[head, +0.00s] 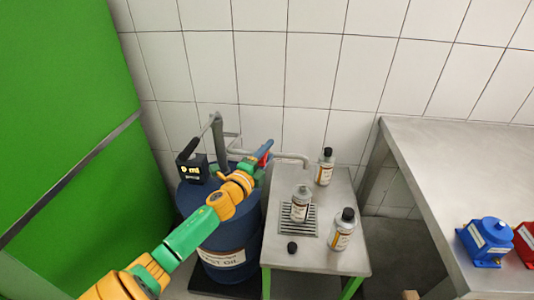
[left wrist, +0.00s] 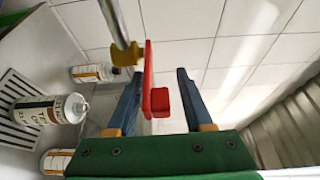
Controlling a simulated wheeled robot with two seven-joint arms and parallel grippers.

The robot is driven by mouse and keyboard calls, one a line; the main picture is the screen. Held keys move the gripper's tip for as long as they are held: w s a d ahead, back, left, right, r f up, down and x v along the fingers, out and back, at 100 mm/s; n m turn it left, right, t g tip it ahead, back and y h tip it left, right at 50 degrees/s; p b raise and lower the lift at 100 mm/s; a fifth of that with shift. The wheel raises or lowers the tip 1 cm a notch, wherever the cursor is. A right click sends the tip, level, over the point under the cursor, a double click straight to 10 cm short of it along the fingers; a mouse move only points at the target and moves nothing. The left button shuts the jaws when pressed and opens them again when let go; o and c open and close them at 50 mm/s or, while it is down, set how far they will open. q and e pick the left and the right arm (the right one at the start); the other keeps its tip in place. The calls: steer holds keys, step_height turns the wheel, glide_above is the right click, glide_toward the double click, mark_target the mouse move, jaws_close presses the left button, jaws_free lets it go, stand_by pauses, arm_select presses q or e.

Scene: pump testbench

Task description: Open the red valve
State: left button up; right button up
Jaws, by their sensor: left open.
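The red valve handle (head: 265,147) is on the pipework above the blue oil drum. In the left wrist view the red handle (left wrist: 150,85) hangs from a brass-coloured fitting (left wrist: 127,54) at the end of a metal pipe. My left gripper (head: 262,156) is at the handle and hides part of it in the head view. In the left wrist view its two blue fingers (left wrist: 159,76) are open, one on each side of the handle, with visible gaps. My right gripper is not in view.
The blue drum (head: 222,237) stands left of a steel stand (head: 315,258). Several bottles, including one on the grate (head: 301,205), and a black cap (head: 292,248) are on the stand. A steel table (head: 440,165) at right holds a blue pump (head: 485,242). A green panel (head: 60,110) is at left.

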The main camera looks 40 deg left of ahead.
arm_select(q)
jaws_close()
steer(key=shift+r, duration=0.1)
